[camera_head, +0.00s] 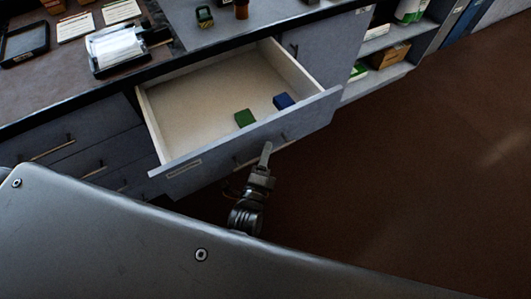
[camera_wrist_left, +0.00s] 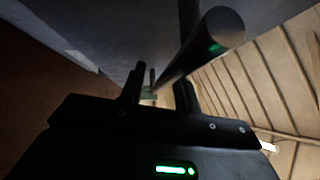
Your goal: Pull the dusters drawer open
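The drawer (camera_head: 205,155) is pulled out from the grey counter, showing its pale interior. A small label on its front is too small to read. In the left wrist view, the dark handle bar (camera_wrist_left: 205,48) runs between the two spread fingers of my left gripper (camera_wrist_left: 158,92). Contact with the bar cannot be told. My right gripper is not in view.
More closed drawers (camera_head: 75,150) are at the left below the counter. A paper-filled tray (camera_head: 118,48) and a stapler-sized green item (camera_head: 205,16) stand on top. An open shelf (camera_head: 375,75) is at the right. The brown floor (camera_head: 430,170) is clear.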

